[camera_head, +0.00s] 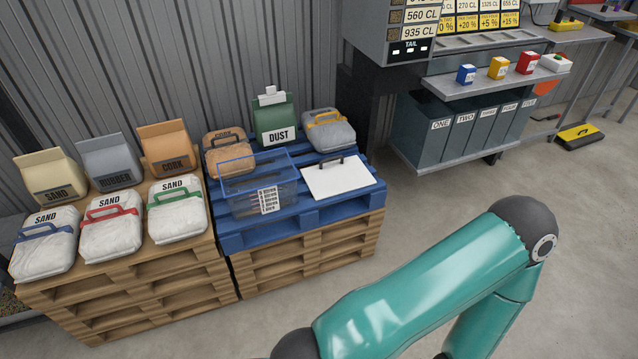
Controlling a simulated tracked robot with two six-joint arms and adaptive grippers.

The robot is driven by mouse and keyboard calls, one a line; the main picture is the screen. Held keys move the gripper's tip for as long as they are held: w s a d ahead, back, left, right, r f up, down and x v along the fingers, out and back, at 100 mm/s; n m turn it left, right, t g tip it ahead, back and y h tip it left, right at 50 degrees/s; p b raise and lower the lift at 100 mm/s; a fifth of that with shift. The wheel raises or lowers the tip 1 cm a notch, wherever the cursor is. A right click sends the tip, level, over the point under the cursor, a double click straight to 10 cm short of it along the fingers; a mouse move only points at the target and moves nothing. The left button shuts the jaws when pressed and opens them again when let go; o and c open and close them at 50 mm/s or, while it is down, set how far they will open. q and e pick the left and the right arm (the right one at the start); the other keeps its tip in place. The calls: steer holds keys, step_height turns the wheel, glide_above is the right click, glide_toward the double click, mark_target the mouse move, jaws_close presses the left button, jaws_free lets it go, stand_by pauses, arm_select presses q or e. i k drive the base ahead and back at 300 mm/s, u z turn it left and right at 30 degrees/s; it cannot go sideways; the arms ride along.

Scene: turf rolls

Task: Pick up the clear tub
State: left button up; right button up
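The clear tub (258,186) is a see-through box with blue edges and a white printed label on its front. It stands on the blue pallet (305,218), in front of the green DUST bag and to the left of a white lid with a dark handle (337,178). Its top looks open, and I cannot make out clearly what is inside. A teal arm of mine crosses the lower right of the view, well in front of the pallet. Neither of my grippers shows in the view.
White SAND bags (110,228) and other bags stand on wooden pallets (140,290) at left. The green DUST bag (275,120), a CORK bag (229,152) and a grey bag (328,131) are behind the tub. Labelled bins (455,135) stand at right. Grey floor is clear between.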

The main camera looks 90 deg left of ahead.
mark_target(254, 185)
steer(key=z, duration=0.9)
steer(key=i, duration=0.2)
steer(key=u, duration=3.25)
steer(key=i, duration=0.15)
steer(key=u, duration=1.15)
steer(key=k, duration=0.4)
steer(key=u, duration=0.45)
steer(key=i, duration=1.45)
steer(key=z, duration=0.3)
